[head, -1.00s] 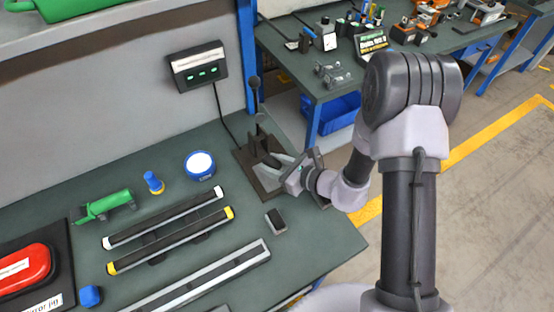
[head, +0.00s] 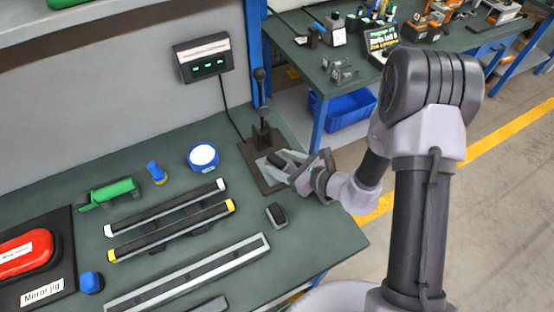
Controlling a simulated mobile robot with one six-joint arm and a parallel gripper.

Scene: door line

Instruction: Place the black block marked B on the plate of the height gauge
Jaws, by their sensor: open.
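The height gauge (head: 262,138) stands at the back of the bench, with a dark base, an upright post and a black knob on top. My gripper (head: 283,168) is low at the right side of its base, with its fingers spread and pointing left. A small dark block (head: 278,160) shows at the fingertips, over the gauge's light plate. It seems to rest there, partly hidden by the fingers. Another dark block (head: 276,215) with a grey top lies on the bench in front of the gauge. I cannot read a letter on either block.
Two dark bars with white and yellow ends (head: 170,228) and a long grey rail (head: 190,272) lie to the left. A blue round tin (head: 203,157), blue-yellow piece (head: 157,173) and green tool (head: 108,193) stand behind. A display box (head: 203,57) hangs on the wall.

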